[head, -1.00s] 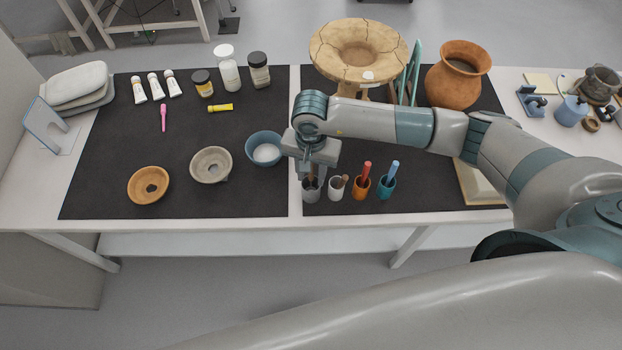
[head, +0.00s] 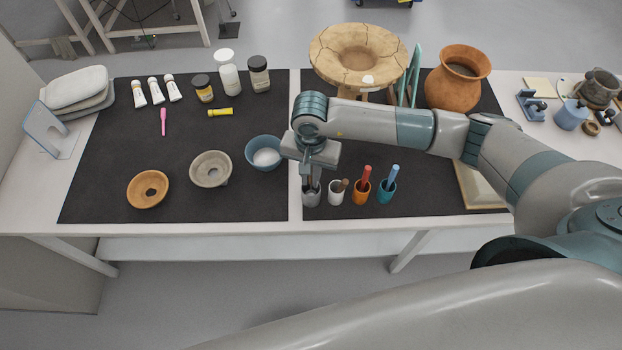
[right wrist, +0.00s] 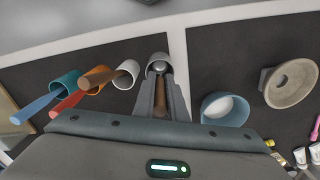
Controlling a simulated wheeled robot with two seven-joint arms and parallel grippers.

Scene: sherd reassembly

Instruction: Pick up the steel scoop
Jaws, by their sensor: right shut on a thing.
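The steel scoop shows in the right wrist view, with a shiny rounded steel part (right wrist: 159,67) in the mouth of a grey cup (head: 311,197) and a brown handle (right wrist: 159,102) running back between my fingers. My right gripper (head: 311,178) is over this cup in the head view, pointing down. In the right wrist view its two fingers (right wrist: 160,98) are shut on the scoop's handle. The gripper hides most of the scoop in the head view. My left gripper is in neither view now.
Close on the right stand a white cup (head: 337,196), an orange cup (head: 360,194) and a teal cup (head: 385,195), each holding a tool. A blue bowl (head: 253,160) with white contents is close on the left. A cracked vessel (head: 325,65) stands behind.

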